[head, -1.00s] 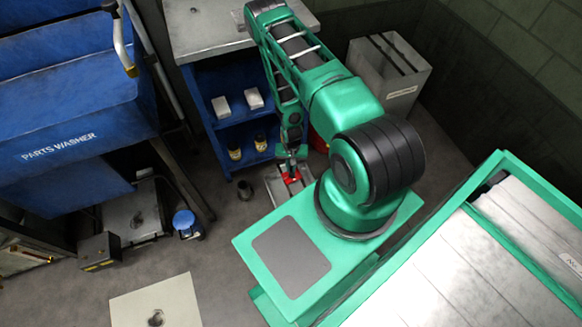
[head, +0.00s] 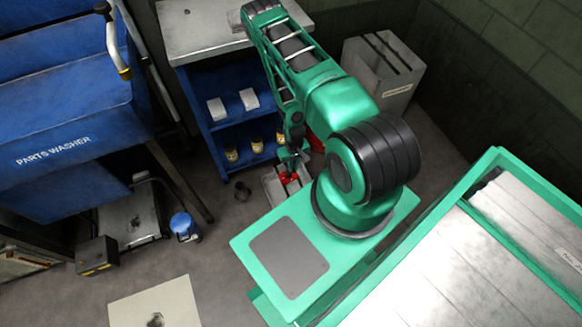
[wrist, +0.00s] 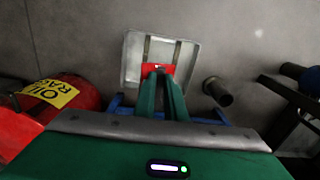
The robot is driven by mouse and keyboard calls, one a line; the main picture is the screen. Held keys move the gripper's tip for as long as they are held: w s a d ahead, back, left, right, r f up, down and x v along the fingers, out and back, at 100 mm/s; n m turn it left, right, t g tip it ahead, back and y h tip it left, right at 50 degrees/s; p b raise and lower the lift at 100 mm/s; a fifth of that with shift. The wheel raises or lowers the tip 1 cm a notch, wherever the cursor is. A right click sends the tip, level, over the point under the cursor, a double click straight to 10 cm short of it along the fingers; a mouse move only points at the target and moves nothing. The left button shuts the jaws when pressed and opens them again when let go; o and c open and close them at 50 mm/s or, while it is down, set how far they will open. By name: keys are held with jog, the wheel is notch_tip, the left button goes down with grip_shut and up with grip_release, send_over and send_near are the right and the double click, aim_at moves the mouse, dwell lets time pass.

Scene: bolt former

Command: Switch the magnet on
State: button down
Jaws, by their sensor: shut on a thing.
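My gripper (wrist: 162,75) points down at the floor, with its two green fingers close together and shut on a red piece (wrist: 158,68). The red piece lies across the near part of a shallow grey metal tray (wrist: 133,62). In the head view my gripper (head: 291,160) is low beside the blue cabinet, and the red piece (head: 290,178) shows just under it, over the tray (head: 271,185). The red piece may be part of the magnet; its switch position cannot be told. The fingers hide part of it.
A dark open cup (wrist: 217,91) stands on the floor right of the tray. A red oily-rags can (wrist: 75,92) is on the left. The blue cabinet (head: 215,125) with bottles stands behind.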

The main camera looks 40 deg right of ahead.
jog(key=shift+d+n, duration=0.2)
jog(key=shift+n, duration=0.2)
jog(key=c, duration=1.8)
grip_release()
notch_tip(320, 180, up, 11)
jog(key=shift+f, duration=0.15)
